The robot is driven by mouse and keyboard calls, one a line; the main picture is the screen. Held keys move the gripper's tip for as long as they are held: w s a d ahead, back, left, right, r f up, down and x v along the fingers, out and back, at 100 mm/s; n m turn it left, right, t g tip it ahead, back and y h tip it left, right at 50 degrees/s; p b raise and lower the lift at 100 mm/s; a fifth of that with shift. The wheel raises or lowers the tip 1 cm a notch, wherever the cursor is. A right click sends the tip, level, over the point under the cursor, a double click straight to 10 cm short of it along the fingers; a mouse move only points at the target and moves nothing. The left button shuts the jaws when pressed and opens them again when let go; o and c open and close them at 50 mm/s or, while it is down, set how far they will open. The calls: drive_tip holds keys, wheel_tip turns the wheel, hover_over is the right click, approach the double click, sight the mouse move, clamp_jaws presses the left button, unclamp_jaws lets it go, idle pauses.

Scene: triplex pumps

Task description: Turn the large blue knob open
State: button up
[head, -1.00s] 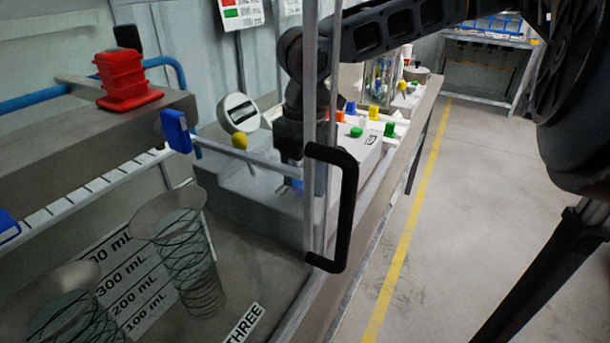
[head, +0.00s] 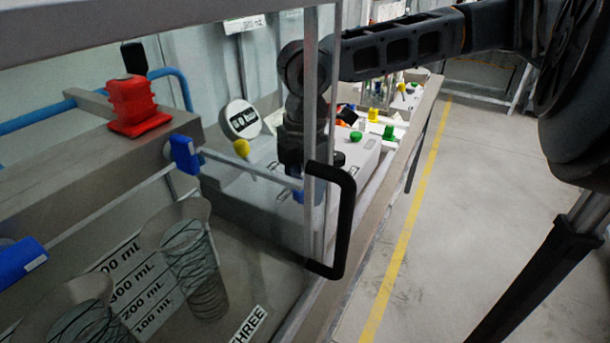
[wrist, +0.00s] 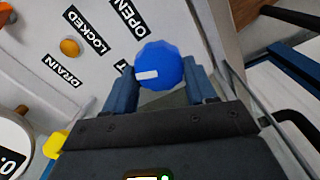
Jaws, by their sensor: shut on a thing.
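The large blue knob (wrist: 158,62) has a faceted rim and a white mark, seen at the left side of its top in the wrist view. My gripper (wrist: 161,82) is shut on it, with one dark blue finger on each side. In the head view my gripper (head: 296,180) points down at the grey panel, behind the clear pane and black handle. Only a little blue shows below it there, and the knob itself is mostly hidden. Labels OPEN (wrist: 127,13), LOCKED (wrist: 86,30) and DRAIN (wrist: 62,71) lie on the panel beside the knob.
A black door handle (head: 346,220) and pane edge stand close in front of my gripper. A yellow-tipped lever (head: 241,148) and a round gauge (head: 240,118) are to its left. Green knobs (head: 356,136) stand to the right.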

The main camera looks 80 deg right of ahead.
drive_tip(key=m+p, duration=0.1)
drive_tip(key=m, duration=0.2)
drive_tip(key=shift+r+m+p, duration=0.15)
drive_tip(key=shift+m+p, duration=0.25)
drive_tip(key=m+p, duration=0.1)
drive_tip(key=m, duration=0.2)
drive_tip(key=shift+w+d+m+p, duration=0.1)
drive_tip(key=shift+m+p, duration=0.2)
drive_tip(key=m+p, duration=0.2)
drive_tip(key=m, duration=0.4)
drive_tip(key=shift+d, duration=0.15)
drive_tip(key=shift+m, duration=0.3)
drive_tip(key=o, duration=1)
drive_tip(key=shift+o, duration=0.2)
wheel_tip(320, 180, up, 8)
drive_tip(key=shift+f, duration=0.25)
